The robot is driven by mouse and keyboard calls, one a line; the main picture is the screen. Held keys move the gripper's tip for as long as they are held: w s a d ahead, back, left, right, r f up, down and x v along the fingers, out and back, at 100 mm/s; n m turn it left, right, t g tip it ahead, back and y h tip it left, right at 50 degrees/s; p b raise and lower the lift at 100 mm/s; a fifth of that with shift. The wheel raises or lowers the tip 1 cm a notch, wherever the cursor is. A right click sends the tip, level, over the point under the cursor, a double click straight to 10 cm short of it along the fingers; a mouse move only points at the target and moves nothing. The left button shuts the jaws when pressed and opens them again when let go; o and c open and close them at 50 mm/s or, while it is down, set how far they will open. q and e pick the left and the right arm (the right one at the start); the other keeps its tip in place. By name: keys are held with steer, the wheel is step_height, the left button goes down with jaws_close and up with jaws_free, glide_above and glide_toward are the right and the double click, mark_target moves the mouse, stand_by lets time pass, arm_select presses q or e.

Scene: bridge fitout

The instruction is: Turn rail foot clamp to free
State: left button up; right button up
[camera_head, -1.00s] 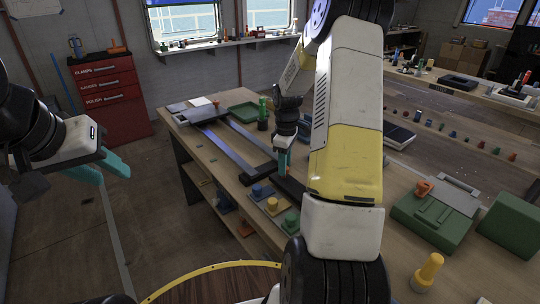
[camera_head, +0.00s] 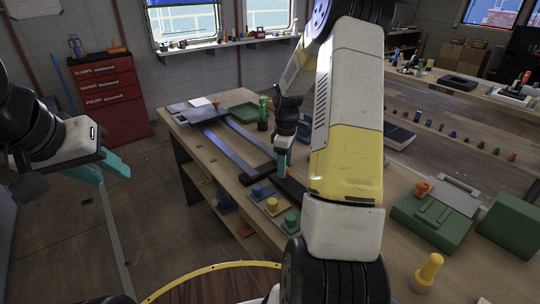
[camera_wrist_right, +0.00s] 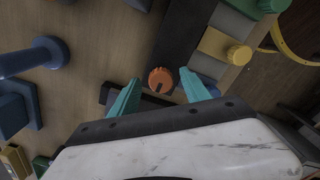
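An orange round knob (camera_wrist_right: 161,80) with a dark slot shows in the right wrist view, on a dark strip (camera_wrist_right: 180,45); it looks like the rail foot clamp. My right gripper (camera_wrist_right: 160,93) has its teal fingers apart, one on each side of the knob. I cannot tell whether they touch it. In the head view my right gripper (camera_head: 283,162) points down at the bench, near the dark end of the rail (camera_head: 290,190), and the knob is hidden there. My left gripper (camera_head: 105,170) is open and empty, away from the bench at the left.
Blue, yellow and green knobs on blocks (camera_head: 271,205) stand by the bench's near edge. A green case (camera_head: 430,220) and a yellow peg (camera_head: 428,270) are at the right. A blue post (camera_wrist_right: 35,58) stands left in the wrist view. A red drawer cabinet (camera_head: 108,100) stands behind.

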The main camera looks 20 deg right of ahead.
steer(key=shift+r, duration=3.9)
steer(key=s+a+r+m+t, duration=0.25)
steer(key=s+a+r, duration=0.25)
steer(key=r, duration=0.4)
steer(key=s+a+r+m+t+y, duration=0.1)
steer(key=s+a+r+m, duration=0.3)
steer(key=s, duration=0.5)
steer(key=s+a+r+m+t+y, duration=0.1)
steer(key=s+a+r+m+t, duration=0.1)
steer(key=s, duration=0.8)
steer(key=a+r+m, duration=0.1)
steer(key=a+r, duration=0.1)
steer(key=a, duration=0.1)
steer(key=shift+s+r+m+t, duration=0.15)
steer(key=shift+s+m+t, duration=0.1)
steer(key=shift+m+t, duration=0.1)
